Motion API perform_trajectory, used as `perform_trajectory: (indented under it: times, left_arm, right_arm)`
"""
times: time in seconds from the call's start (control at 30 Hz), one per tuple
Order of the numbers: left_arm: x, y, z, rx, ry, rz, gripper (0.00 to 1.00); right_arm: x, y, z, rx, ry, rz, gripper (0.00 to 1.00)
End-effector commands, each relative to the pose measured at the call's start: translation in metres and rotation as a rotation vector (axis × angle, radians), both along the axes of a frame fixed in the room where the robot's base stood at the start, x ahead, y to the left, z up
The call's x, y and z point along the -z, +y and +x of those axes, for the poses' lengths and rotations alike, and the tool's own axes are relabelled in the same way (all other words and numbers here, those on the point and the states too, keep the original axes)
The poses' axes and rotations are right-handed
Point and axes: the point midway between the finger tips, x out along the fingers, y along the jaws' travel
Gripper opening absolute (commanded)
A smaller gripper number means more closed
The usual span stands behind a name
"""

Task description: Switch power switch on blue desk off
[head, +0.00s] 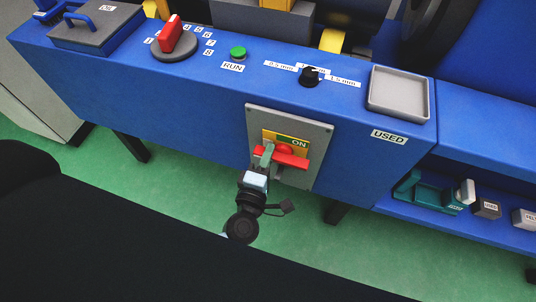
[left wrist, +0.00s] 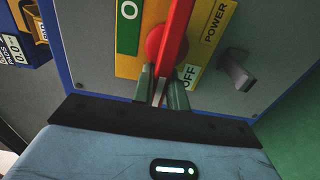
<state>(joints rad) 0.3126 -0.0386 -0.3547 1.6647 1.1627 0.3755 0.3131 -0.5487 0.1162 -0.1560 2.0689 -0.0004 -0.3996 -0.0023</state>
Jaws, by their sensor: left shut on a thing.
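The power switch is a red rotary handle (head: 291,160) on a yellow plate, mounted on a grey panel (head: 318,140) on the front of the blue desk (head: 205,103). The handle lies nearly level in the head view, and a green ON label (head: 299,143) shows just above it. In the left wrist view, the red handle (left wrist: 177,32) runs up from between my fingers, with OFF and POWER lettering to its right. My left gripper (head: 267,153) is shut on the handle near its left end. The fingers (left wrist: 161,88) hide part of the handle and plate. My right gripper is not in view.
On the desk top are a red selector knob (head: 171,36), a green RUN button (head: 238,52), a black dial (head: 310,77) and a grey USED tray (head: 398,93). A lower shelf (head: 455,218) at right holds small items. A grey peg (left wrist: 235,70) sticks out beside the plate.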

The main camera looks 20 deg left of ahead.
Motion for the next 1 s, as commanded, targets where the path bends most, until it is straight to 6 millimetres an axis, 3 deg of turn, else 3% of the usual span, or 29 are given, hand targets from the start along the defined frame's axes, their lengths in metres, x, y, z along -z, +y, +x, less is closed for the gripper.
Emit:
perform_trajectory:
  times: [0.03, 0.47, 0.5, 0.63, 1.0]
  left_arm:
    - [0.0062, -0.0076, -0.0039, 0.02, 0.015, -0.008, 0.0]
    - [0.0056, -0.0076, -0.0035, 0.019, 0.015, -0.019, 0.0]
    - [0.0056, -0.0075, -0.0035, 0.019, 0.015, -0.019, 0.18]
    - [0.0046, -0.0076, -0.0031, 0.019, 0.012, -0.018, 0.35]
    - [0.0026, -0.0053, -0.0051, 0.015, 0.007, -0.015, 0.36]
  right_arm:
    - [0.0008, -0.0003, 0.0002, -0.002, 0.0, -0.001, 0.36]
    - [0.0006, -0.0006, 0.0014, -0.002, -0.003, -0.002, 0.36]
    - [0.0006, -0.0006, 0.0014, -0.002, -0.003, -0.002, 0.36]
    - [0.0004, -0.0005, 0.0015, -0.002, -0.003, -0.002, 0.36]
    - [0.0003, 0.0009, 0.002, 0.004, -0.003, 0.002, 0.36]
